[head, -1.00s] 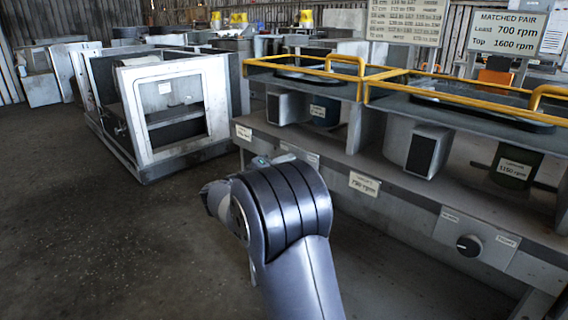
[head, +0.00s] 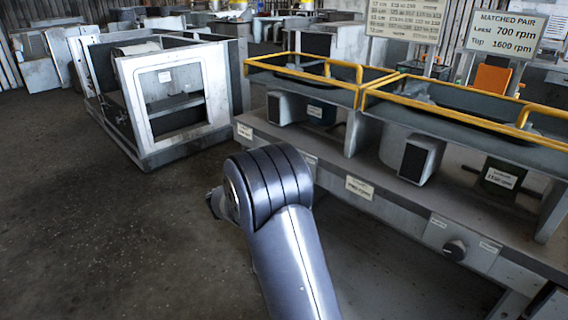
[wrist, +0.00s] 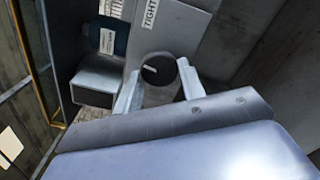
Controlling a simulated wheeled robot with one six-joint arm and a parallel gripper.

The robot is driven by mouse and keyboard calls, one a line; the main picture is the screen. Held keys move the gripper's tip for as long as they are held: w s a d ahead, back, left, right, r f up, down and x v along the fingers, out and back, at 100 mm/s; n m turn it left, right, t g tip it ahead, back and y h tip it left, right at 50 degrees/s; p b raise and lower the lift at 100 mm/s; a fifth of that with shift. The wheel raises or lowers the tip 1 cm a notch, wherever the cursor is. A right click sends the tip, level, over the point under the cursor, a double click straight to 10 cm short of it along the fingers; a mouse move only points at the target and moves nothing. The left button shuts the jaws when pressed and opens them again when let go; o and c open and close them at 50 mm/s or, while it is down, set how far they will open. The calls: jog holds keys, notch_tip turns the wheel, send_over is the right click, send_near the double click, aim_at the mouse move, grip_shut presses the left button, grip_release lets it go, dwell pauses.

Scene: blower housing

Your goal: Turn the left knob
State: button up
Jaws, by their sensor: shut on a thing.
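The left knob (wrist: 158,68) shows in the wrist view as a dark round knob with a pale pointer mark on its face. My gripper (wrist: 157,82) has one finger on each side of the knob and is shut on it. A white label (wrist: 150,15) beginning "TIGHT" is on the grey panel beyond the knob. In the head view my arm hides the gripper and this knob. The right knob (head: 455,250), black and round, sits on the front of the grey bench (head: 395,212) at the lower right, with small labels on either side.
Yellow guard rails (head: 440,106) run above the bench. A "MATCHED PAIR" sign (head: 507,35) reads 700 rpm and 1600 rpm. Small rpm plates (head: 359,187) are on the bench. A grey open-framed cabinet (head: 165,105) stands at left. The floor at lower left is clear.

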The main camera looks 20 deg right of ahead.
jog(key=shift+n+p, duration=0.35)
jog(key=shift+n, duration=0.25)
jog(key=shift+f, duration=0.1)
jog(key=o, duration=1)
jog(key=shift+c, duration=0.2)
jog(key=p+v, duration=0.1)
jog(key=v, duration=0.9)
jog(key=shift+a, duration=0.4)
jog(key=shift+s+d, duration=0.15)
